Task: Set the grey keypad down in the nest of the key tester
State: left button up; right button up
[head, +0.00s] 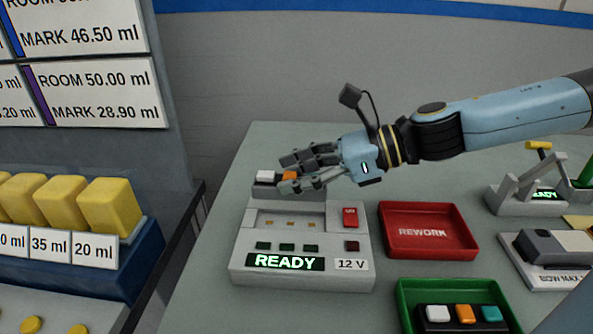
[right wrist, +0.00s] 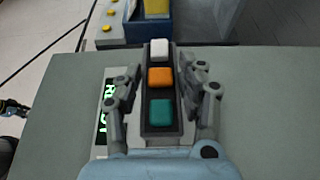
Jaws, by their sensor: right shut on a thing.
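The grey keypad (right wrist: 160,92) has a white, an orange and a teal key in a row in the right wrist view. My right gripper (right wrist: 166,78) is shut on it, with fingers along both long sides. In the head view my right gripper (head: 288,174) holds the keypad (head: 264,182) over the back of the key tester (head: 245,262), and the fingers hide the teal key. The tester's nest (head: 290,223) is empty, with gold contacts showing. Its display reads READY. I cannot tell the keypad's exact height. My left gripper is not in view.
A red REWORK tray (head: 425,252) stands right of the tester. A green tray (head: 407,292) in front holds another keypad (head: 465,316). A lever device (head: 513,200) and a grey scale (head: 545,278) are at the right. Yellow blocks (head: 110,207) stand on the left bench.

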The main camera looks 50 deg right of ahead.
aim_at(297, 196)
jog(key=shift+f+b, duration=1.85)
jog(key=shift+f, duration=0.5)
jog(key=shift+f+b, duration=0.85)
jog(key=shift+f, duration=0.3)
jog(key=o, duration=1.3)
